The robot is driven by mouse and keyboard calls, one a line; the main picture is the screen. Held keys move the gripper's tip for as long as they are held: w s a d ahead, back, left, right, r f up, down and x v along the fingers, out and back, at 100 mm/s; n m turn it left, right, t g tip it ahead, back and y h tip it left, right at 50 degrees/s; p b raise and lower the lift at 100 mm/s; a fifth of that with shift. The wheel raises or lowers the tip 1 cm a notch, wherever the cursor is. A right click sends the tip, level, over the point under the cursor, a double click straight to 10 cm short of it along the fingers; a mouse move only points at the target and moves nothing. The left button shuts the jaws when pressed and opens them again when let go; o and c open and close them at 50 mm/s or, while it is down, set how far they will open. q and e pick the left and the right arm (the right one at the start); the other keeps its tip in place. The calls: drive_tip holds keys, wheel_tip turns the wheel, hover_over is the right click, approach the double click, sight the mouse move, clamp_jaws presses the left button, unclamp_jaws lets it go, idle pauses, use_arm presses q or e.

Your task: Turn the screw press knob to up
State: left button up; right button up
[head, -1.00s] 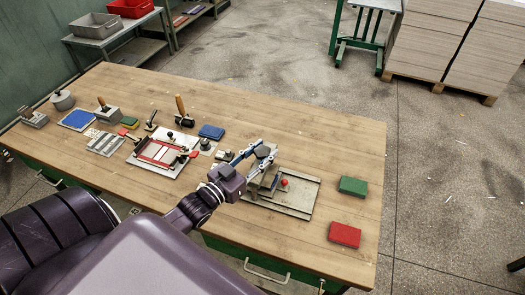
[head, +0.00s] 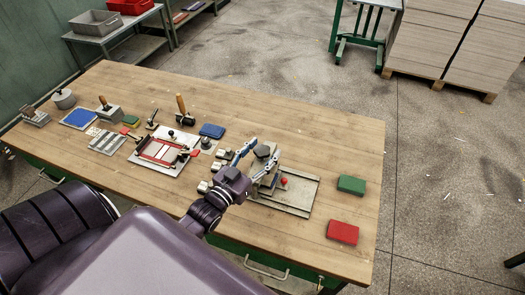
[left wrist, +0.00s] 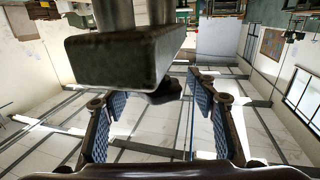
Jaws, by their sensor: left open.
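The screw press (head: 300,196) stands on the right half of the wooden table, with a flat grey base and a small red ball (head: 284,181). Its dark knob (head: 263,151) sits at the top of the press. My left gripper (head: 263,153) is open, with its two blue-padded fingers on either side of the knob. In the left wrist view the open fingers (left wrist: 165,108) stand far apart. The dark knob (left wrist: 163,92) shows between them, partly hidden by a thick metal block of the press (left wrist: 125,60). I cannot tell whether a finger touches the knob. My right gripper is not in view.
A green block (head: 351,185) and a red block (head: 342,232) lie to the right of the press. To the left are a frame with red bars (head: 160,152), a blue pad (head: 212,131) and several small tools. The back right of the table (head: 310,135) is clear.

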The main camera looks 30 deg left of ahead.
use_arm(q)
drive_tip(key=shift+s, duration=0.1)
drive_tip(key=s, duration=1.2)
idle(0.4)
